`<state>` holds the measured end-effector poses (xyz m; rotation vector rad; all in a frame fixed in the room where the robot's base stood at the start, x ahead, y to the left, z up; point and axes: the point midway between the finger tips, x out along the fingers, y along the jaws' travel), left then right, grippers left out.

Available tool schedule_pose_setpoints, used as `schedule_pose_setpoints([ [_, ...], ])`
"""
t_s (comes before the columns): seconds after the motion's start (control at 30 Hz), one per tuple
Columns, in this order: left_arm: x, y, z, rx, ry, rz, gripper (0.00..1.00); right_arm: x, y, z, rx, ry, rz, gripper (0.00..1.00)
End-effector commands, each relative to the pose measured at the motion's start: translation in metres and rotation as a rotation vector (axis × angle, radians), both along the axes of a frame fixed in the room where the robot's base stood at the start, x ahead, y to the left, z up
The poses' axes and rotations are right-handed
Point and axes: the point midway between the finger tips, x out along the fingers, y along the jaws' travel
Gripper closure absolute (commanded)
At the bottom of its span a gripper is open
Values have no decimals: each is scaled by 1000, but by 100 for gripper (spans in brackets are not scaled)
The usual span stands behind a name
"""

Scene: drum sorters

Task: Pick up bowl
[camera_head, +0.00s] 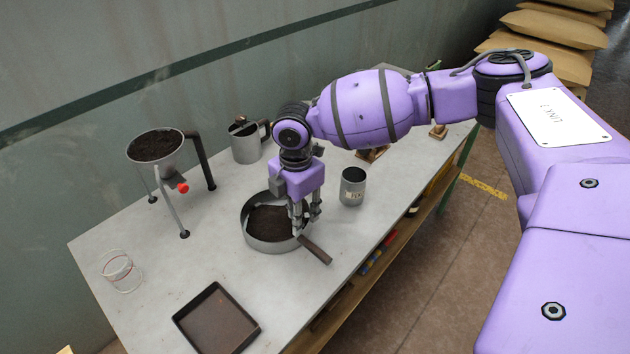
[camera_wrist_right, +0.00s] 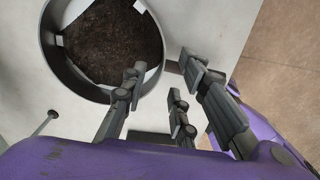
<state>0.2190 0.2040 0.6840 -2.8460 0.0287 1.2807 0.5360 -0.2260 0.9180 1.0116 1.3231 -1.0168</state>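The round grey metal bowl (camera_head: 262,243) stands on the table with dark soil in it. A dark brown handle (camera_head: 315,250) sticks out near its front right rim; I cannot tell whether it belongs to the bowl. My right gripper (camera_head: 305,226) points down at the bowl's right rim. In the right wrist view the bowl (camera_wrist_right: 62,74) is at the upper left. There my right gripper (camera_wrist_right: 163,75) is open, with one fingertip over the soil inside the rim and the others outside it. Contact with the rim cannot be told. My left gripper is not in view.
A grey can (camera_head: 352,190) stands right of the bowl and a grey jug (camera_head: 245,148) behind it. A soil-filled funnel on legs (camera_head: 157,160) stands at the left. A clear cup (camera_head: 121,271) and a dark square tray (camera_head: 217,320) are at the front left. Bare tabletop lies between them.

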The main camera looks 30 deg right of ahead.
Motion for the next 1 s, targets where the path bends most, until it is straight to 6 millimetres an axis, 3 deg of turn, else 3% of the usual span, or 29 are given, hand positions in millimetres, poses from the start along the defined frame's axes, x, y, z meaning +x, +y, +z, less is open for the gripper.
schedule_pose_setpoints([
  [0.17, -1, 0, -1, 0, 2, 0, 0, -1, 0, -10, -1, 4, 0, 73],
  [0.7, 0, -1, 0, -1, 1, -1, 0, -4, 7, -77, -1, 4, -2, 73],
  [1.0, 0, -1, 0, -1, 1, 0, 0, -5, 7, -80, -1, 3, -1, 76],
])
